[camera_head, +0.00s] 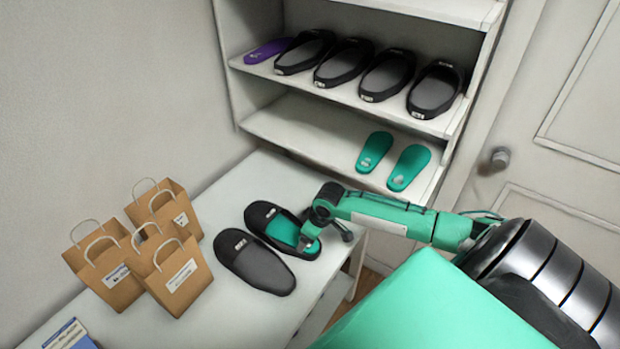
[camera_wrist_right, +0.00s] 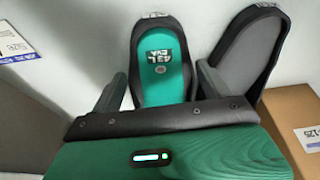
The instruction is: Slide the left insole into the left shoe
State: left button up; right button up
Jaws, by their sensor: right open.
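Two black slide shoes lie side by side on the white table. The shoe nearer the shelf (camera_head: 262,212) holds a green insole (camera_head: 284,231), also seen in the right wrist view (camera_wrist_right: 162,72) with white lettering, lying within the black rim. The other shoe (camera_head: 254,262), also at upper right in the wrist view (camera_wrist_right: 248,52), shows a bare grey footbed. My right gripper (camera_head: 328,236) is at the open heel end of the insole-filled shoe; its fingers stand apart on either side in the wrist view (camera_wrist_right: 160,84). It partly hides that shoe in the head view. My left gripper is not in view.
Several brown paper bags (camera_head: 180,277) stand left of the shoes, and a blue-and-white box (camera_head: 68,336) lies at lower left. The shelf (camera_head: 310,128) behind holds several black shoes (camera_head: 340,62), a purple insole (camera_head: 268,51) and two green insoles (camera_head: 408,167).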

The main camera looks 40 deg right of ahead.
jog(key=b+v, duration=0.2)
jog(key=v, duration=1.1)
jog(key=shift+r+b, duration=0.4)
jog(key=shift+s, duration=0.1)
